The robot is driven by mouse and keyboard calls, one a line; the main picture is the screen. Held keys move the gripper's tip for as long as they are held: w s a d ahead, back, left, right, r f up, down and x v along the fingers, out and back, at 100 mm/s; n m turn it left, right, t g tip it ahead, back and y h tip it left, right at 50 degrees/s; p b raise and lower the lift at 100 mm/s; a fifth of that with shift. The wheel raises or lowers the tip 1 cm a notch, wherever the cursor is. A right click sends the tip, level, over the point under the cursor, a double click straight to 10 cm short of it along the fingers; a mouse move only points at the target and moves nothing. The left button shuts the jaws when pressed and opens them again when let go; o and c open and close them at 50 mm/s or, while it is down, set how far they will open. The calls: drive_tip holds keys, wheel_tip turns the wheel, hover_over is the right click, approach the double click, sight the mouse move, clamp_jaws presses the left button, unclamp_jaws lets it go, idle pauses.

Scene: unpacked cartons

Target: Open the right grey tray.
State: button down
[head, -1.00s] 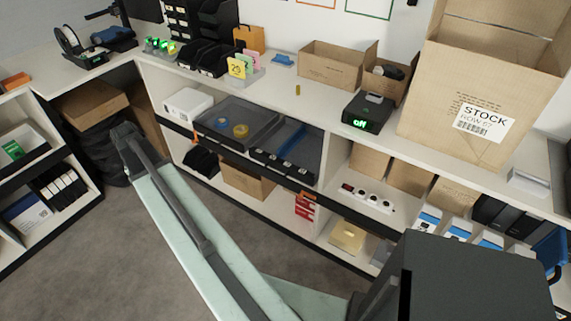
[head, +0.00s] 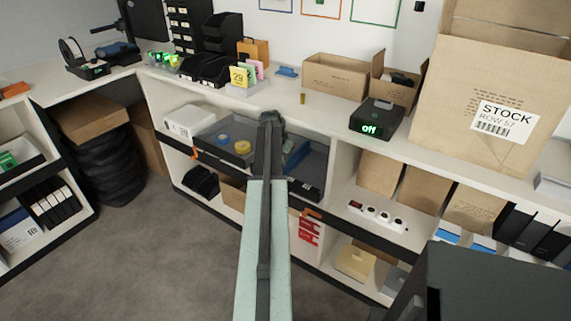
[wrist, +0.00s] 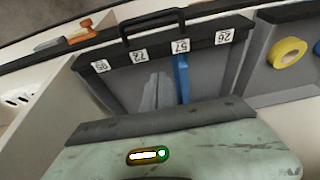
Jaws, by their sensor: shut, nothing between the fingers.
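The right grey tray (head: 313,171) sits in the shelf bay under the counter, with a blue strip inside. My arm hides its left part in the head view. The wrist view shows this tray (wrist: 120,88) upside down, with a black handle (wrist: 172,24) and white number labels on its dark front edge. My gripper (head: 270,118) is shut and empty. In the head view it overlaps the area between the two trays.
The left grey tray (head: 208,135) holds blue and yellow tape rolls. A white counter (head: 330,113) runs above, with a black box reading "off" (head: 377,117) and open cartons (head: 336,77). A power strip (head: 378,215) lies in the bay to the right. The floor (head: 150,260) in front is clear.

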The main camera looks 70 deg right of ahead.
drive_tip(key=b+x, duration=0.5)
drive_tip(key=x, duration=0.2)
drive_tip(key=shift+f+b, duration=0.2)
drive_tip(key=shift+b, duration=0.1)
drive_tip(key=shift+d+f, duration=0.1)
drive_tip(key=shift+f, duration=0.05)
